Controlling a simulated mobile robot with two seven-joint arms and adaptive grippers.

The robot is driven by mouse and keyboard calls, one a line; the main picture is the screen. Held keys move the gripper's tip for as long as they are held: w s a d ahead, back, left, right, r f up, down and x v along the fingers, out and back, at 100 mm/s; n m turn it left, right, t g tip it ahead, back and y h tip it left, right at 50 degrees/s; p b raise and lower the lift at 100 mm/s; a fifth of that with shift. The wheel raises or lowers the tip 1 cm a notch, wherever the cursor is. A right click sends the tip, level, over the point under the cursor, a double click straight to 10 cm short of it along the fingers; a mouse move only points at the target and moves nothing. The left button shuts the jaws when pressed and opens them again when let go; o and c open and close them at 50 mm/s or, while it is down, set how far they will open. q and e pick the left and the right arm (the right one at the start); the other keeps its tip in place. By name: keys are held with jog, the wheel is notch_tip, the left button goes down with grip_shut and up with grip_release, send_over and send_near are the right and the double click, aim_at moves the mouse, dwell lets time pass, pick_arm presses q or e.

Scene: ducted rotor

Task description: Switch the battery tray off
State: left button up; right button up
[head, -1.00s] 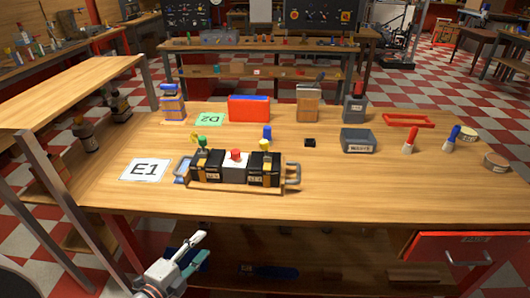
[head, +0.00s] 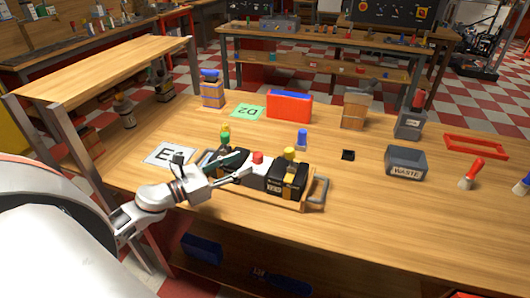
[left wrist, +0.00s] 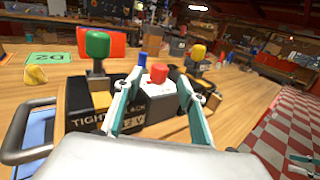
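The battery tray (head: 300,204) is a wooden tray with metal end handles on the bench. It holds two black batteries, the right one (head: 287,180) with a yellow knob on top. The left battery, with a green knob (head: 224,136), is partly hidden by my gripper. Between them stands a white box (head: 251,173) with a red knob (head: 257,157); the knob also shows in the left wrist view (left wrist: 159,73). My left gripper (head: 244,164) is open, its fingers pointing at the white box. In the wrist view the red knob appears between the fingertips (left wrist: 160,88). Contact cannot be told.
A grey waste bin (head: 405,161), a red frame (head: 475,147) and a red-handled brush (head: 471,174) lie to the right. A blue-capped bottle (head: 302,139) stands behind the tray. An E1 card (head: 160,153) lies left, a D2 card (head: 249,111) behind. The front right of the bench is clear.

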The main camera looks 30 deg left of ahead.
aim_at(257, 154)
pick_arm(q)
jog(key=p+x, duration=0.1)
jog(key=x, duration=0.5)
jog(key=shift+w+r, duration=0.1)
jog(key=shift+w, duration=0.05)
jog(key=shift+w+d+p, duration=0.2)
jog(key=shift+w+p, duration=0.1)
jog(key=shift+w, duration=0.1)
jog(key=c, duration=1.1)
